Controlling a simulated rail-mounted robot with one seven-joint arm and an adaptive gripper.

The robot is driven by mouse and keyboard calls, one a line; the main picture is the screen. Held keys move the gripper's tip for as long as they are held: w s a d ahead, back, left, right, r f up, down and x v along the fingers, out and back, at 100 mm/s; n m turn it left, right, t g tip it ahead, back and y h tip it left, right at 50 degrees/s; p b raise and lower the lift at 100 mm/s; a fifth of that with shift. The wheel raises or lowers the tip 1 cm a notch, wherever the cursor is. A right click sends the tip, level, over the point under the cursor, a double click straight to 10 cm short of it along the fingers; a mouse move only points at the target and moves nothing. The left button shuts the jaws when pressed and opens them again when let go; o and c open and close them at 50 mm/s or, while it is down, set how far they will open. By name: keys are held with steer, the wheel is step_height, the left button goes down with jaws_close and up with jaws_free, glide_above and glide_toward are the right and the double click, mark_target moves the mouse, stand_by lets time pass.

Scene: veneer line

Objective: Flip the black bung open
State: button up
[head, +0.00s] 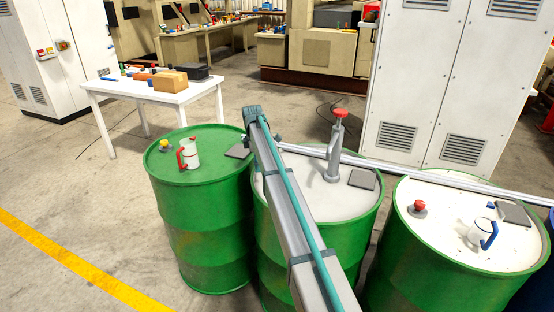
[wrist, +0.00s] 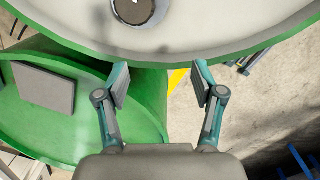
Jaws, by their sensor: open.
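A round, dark-rimmed grey piece (wrist: 138,10) sits on a pale drum lid at the top of the wrist view, partly cut off by the frame edge. It may be the black bung, but I cannot tell for sure. No black bung shows clearly in the head view, where my arm covers part of the middle drum. My gripper (wrist: 161,80) is open and empty. In the wrist view its fingers lie below the round piece, over the pale lid's rim and the gap beside the green-topped drum. They touch nothing that I can see.
The middle drum (head: 327,242) carries a grey pump with a red top (head: 336,145). The left drum (head: 200,225) holds a white jug with a red handle (head: 190,153). The right drum (head: 430,270) holds a red knob (head: 419,206) and a jug with a blue handle (head: 482,233).

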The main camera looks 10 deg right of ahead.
steer(key=w+d+r+n+p, duration=0.1)
steer(key=w+d+r, duration=0.1)
steer(key=d+r, duration=0.45)
steer(key=shift+y, duration=0.4)
steer(key=f+p, duration=0.1)
steer(key=f, duration=0.4)
steer(key=f+p, duration=0.2)
steer(key=f, duration=0.3)
steer(key=shift+a+f, duration=0.2)
steer(key=shift+f, duration=0.05)
steer(key=c, duration=1.1)
steer(key=shift+c, duration=0.2)
